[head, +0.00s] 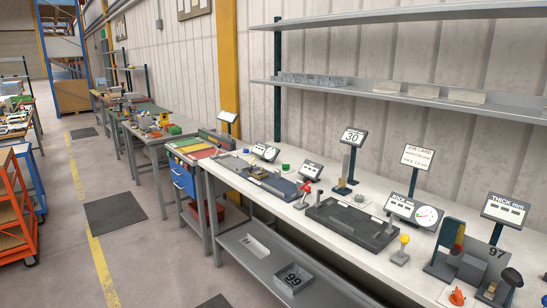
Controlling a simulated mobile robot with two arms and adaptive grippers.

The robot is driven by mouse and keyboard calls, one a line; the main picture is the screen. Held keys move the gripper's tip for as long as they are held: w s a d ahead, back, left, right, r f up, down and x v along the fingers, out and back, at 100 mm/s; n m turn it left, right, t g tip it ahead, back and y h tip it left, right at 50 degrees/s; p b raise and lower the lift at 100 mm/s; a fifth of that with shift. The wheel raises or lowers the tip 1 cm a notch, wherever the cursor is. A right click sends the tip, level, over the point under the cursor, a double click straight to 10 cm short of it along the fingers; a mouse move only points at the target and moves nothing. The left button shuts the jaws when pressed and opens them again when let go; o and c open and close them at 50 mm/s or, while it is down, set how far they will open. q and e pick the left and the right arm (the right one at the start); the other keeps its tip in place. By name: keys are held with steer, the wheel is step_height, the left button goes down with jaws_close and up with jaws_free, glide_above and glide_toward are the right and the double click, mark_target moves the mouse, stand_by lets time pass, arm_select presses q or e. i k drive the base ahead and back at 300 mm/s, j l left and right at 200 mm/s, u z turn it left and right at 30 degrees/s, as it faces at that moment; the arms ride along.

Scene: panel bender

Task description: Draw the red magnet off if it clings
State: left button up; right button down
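A small red-topped piece (307,187) stands on the white workbench (280,208), between two dark fixtures; it may be the red magnet. Its lower part is thin and pale, and I cannot tell whether it clings to anything. Another red-orange piece (459,236) shows at the right by a dark upright plate, and a small orange-red piece (457,296) sits at the bench's front edge. Neither of my grippers is in view.
A dark tray fixture (345,228) and a dark flat fixture (258,178) lie on the bench. Several dials and signs stand behind, including a job card (417,157). A yellow-knobbed post (403,244) stands near the front edge.

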mark_target(457, 247)
steer(key=z, duration=1.3)
